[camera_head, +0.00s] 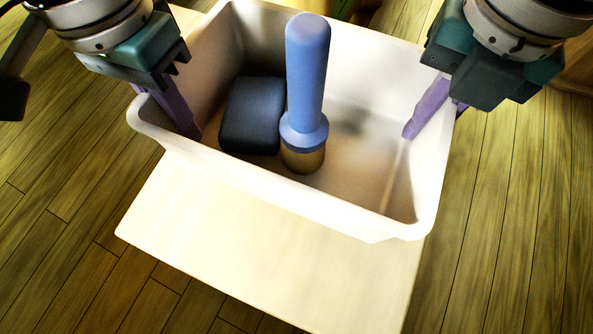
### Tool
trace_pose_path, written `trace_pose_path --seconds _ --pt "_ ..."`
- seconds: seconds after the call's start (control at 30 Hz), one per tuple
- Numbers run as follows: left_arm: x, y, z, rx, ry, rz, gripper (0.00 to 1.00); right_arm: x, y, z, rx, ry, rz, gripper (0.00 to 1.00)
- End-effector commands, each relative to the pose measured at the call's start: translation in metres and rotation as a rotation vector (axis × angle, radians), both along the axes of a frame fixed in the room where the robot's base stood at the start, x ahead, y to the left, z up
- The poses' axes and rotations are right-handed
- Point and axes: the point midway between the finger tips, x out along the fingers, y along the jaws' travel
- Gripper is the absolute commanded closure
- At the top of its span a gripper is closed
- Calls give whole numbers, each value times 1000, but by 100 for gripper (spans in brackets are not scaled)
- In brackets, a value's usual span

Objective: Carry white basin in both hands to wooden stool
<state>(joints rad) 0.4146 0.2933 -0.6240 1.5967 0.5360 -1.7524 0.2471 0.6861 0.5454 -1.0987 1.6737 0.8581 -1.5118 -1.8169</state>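The white basin (270,187) is upright over a pale wooden top (270,255), perhaps the wooden stool; whether it rests on it or hangs just above, I cannot tell. My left gripper (165,112) straddles the basin's left wall, with one purple finger inside. My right gripper (440,108) straddles the right wall, also with one finger inside. Both appear shut on the walls; the outer fingers are mostly hidden. Inside the basin are a dark rounded block (252,115) and an upright blue-handled object (307,75) with a tan base.
The pale top extends in front of the basin, and this part is bare. Plank floor (510,215) is clear to the right and left. A wooden piece (578,65) shows at the right edge.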

Motion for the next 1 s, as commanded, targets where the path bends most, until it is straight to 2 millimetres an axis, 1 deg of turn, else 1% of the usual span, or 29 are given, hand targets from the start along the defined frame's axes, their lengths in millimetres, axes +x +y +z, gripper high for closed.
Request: trace_pose_path --seconds 0.03,0.33,0.57,0.77,1.0 --pt "0 0 -5 0 -1 0 100 0 -1 -5 -2 -1 -1 100" --pt "0 0 -3 0 0 0 100 0 -1 -3 -2 -1 0 100" --pt "0 0 -8 0 0 0 100 0 -1 -8 -2 -1 0 100" --pt "0 0 -19 0 0 0 100 0 -1 -20 -2 -1 0 100" --pt "0 0 -39 0 0 0 100 0 -1 -39 -2 -1 0 100"
